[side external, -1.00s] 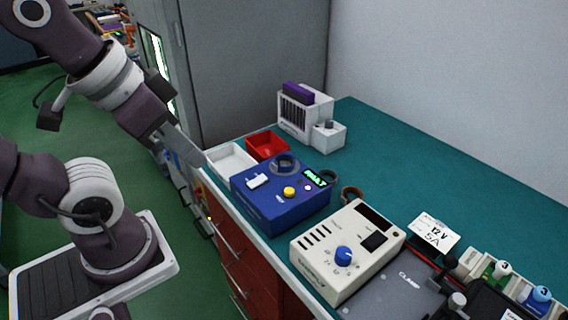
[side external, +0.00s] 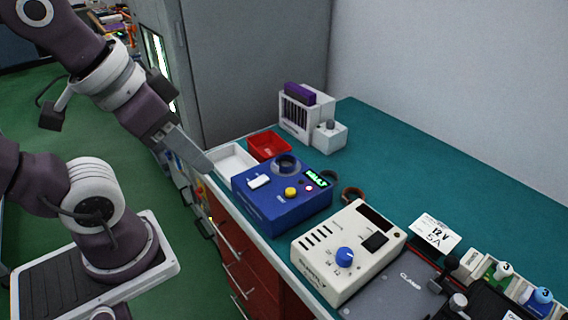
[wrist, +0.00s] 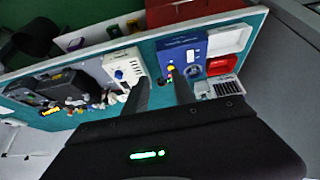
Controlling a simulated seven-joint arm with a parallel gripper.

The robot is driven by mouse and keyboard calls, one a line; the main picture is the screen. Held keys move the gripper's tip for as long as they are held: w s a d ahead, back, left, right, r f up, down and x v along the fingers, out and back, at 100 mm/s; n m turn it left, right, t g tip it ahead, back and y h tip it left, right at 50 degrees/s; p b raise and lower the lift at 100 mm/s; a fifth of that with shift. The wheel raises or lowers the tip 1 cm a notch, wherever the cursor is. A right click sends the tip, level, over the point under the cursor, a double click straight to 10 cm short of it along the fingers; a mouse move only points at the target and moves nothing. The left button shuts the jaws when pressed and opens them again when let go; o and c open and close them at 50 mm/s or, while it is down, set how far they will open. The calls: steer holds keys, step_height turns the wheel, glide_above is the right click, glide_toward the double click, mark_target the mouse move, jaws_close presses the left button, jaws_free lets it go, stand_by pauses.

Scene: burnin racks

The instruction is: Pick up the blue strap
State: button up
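I cannot make out a blue strap for certain in either view. In the side external view, a small blue patch (side external: 172,158) shows among items beside the bench's left end, partly behind my gripper (side external: 207,170), and is too small to identify. My gripper points down and right, just left of the white tray. In the wrist view my gripper (wrist: 161,77) has its two fingers apart with nothing between them. Beyond the fingers is the blue instrument box (wrist: 182,55), which also stands on the bench in the side external view (side external: 280,215).
The teal bench (side external: 420,170) holds a white tray (side external: 232,160), a red bin (side external: 268,146), a cream instrument box (side external: 320,265), a brown ring (side external: 353,194) and a white rack (side external: 300,115). The bench's back middle is clear. A grey cabinet (side external: 250,60) stands behind its left end.

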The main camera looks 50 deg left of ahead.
steer(key=w+a+n+g, duration=0.2)
steer(key=w+a+n, duration=0.1)
steer(key=w, duration=0.6)
steer(key=n+g, duration=0.4)
steer(key=n, duration=0.2)
glide_above(276, 159)
step_height(276, 159, down, 12)
step_height(276, 159, down, 7)
steer(key=shift+f, duration=0.1)
jaws_close()
